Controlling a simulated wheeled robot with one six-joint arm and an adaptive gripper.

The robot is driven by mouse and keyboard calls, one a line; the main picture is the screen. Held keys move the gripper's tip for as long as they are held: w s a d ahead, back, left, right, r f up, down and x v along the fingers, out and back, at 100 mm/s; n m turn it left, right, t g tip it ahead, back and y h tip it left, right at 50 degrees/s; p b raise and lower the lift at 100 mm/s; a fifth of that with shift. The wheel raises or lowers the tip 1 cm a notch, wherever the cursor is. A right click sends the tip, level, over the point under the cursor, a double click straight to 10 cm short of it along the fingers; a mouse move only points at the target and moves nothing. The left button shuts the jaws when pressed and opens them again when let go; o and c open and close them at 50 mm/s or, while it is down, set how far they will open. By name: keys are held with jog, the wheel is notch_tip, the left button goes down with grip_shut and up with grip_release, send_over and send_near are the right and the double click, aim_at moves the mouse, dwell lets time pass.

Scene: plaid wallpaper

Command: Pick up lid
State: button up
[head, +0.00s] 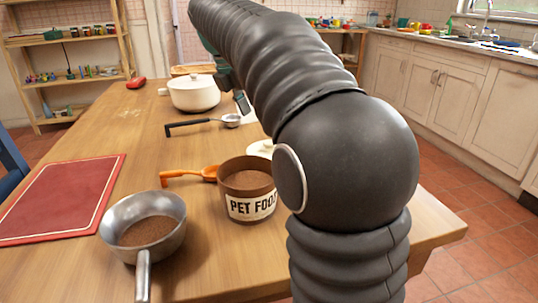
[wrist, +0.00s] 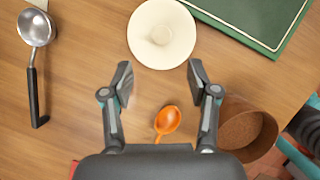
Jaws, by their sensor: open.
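The lid (wrist: 148,48), a round cream disc with a central knob, lies flat on the wooden table at the top middle of the wrist view. In the head view only a sliver of a cream disc (head: 258,148) shows behind the pet food tin, mostly hidden by my arm. My gripper (wrist: 160,72) is open and empty. In the wrist view its fingertips spread to either side, just below the lid's near edge. In the head view a little of my gripper (head: 242,102) shows beside the arm; the rest is hidden.
A pet food tin (head: 249,206), orange scoop (wrist: 168,120) and ladle (wrist: 35,75) lie around the lid. A green board (wrist: 240,28) is close by at upper right. A saucepan (head: 164,204), red board (head: 62,197) and white pot (head: 193,94) stand farther off.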

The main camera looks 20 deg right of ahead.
jog(key=b+x, duration=0.2)
jog(key=x, duration=0.7)
jog(key=shift+s+d+f, duration=0.15)
jog(key=shift+d+f, duration=0.1)
jog(key=shift+d, duration=0.05)
jog(key=c, duration=1.1)
